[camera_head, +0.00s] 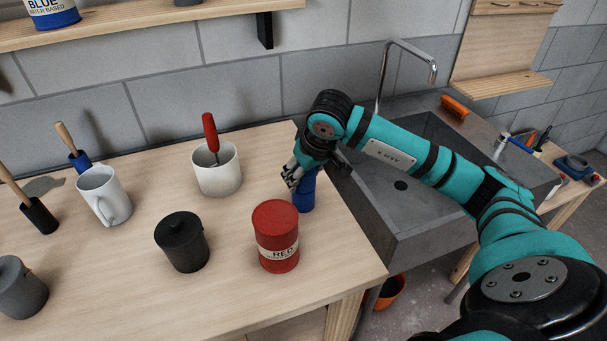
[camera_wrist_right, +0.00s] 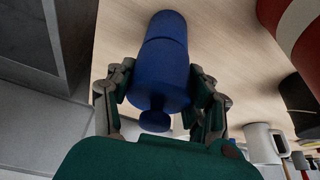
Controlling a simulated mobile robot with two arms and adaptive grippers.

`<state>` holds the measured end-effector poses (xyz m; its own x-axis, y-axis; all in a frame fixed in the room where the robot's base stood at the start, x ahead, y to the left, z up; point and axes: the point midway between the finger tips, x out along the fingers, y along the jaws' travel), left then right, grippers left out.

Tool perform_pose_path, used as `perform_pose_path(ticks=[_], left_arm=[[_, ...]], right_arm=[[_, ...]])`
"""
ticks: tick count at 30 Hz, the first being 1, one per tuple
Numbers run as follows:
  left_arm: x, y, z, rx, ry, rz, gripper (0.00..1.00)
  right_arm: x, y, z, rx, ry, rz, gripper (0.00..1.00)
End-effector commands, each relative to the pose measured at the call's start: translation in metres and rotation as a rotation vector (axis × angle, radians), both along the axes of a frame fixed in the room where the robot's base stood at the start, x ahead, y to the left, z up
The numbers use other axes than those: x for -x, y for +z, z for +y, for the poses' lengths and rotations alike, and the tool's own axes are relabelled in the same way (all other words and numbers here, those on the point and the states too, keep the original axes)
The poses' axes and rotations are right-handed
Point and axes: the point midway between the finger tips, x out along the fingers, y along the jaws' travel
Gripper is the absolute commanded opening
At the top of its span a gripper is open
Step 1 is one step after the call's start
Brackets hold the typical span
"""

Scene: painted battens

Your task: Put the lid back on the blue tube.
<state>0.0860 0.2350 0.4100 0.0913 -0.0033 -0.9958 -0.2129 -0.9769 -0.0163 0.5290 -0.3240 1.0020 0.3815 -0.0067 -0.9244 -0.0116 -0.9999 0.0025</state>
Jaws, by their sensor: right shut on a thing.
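The blue tube (camera_head: 304,193) stands upright on the wooden worktop near its right edge, under my right gripper (camera_head: 306,168). In the right wrist view the tube (camera_wrist_right: 166,50) runs away from the palm. A blue lid with a round knob (camera_wrist_right: 155,121) is at its near end, in line with it. My right gripper (camera_wrist_right: 160,95) is shut on the lid, with a finger on each side and the knob towards the palm. No gap shows between lid and tube, but I cannot tell whether the lid is fully seated. My left gripper is out of view.
A red tin (camera_head: 276,240) stands close in front of the tube, with a black lidded pot (camera_head: 182,242) to its left. A white pot (camera_head: 217,178) holding a red-handled tool and a white mug (camera_head: 104,197) stand further left. A grey sink (camera_head: 420,225) lies to the right.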

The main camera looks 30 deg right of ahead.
Motion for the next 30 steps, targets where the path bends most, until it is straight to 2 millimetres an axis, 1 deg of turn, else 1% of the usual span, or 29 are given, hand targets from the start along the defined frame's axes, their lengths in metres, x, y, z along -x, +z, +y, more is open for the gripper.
perform_pose_path(ticks=[17, 30], left_arm=[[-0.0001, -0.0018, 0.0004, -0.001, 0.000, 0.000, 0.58], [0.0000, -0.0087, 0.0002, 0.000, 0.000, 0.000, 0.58]], right_arm=[[0.0000, -0.0001, -0.0001, 0.000, -0.001, -0.001, 0.31], [0.0000, -0.0030, -0.0005, 0.000, -0.001, 0.000, 0.31]])
